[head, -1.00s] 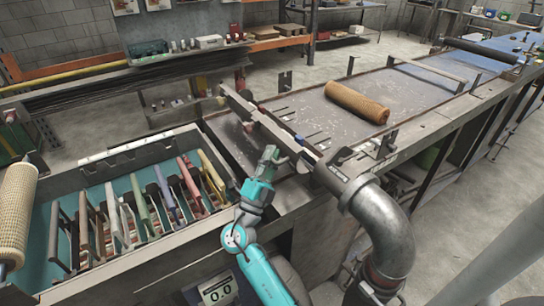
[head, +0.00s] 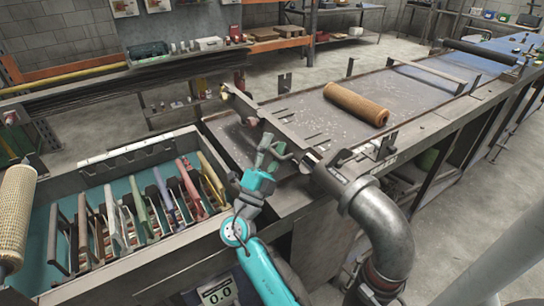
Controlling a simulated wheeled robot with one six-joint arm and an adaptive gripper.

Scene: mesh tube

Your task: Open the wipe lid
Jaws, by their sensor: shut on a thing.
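The wipe lid (head: 284,124) is a long narrow grey metal plate across the near left end of the steel bench, beside the large grey pipe elbow. Its broad face shows, and it looks tilted; I cannot tell how far it is open. A small bent handle (head: 284,156) stands out on its near side. My teal and grey gripper (head: 270,146) is at this handle and shut on it. The fingers hide part of the handle and the lid's near edge.
The grey pipe (head: 385,222) rises right of my arm. A tan mesh roll (head: 357,104) lies on the bench top (head: 310,103) beyond the lid. A teal-lined bin (head: 95,160) with several coloured handled tools stands at left.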

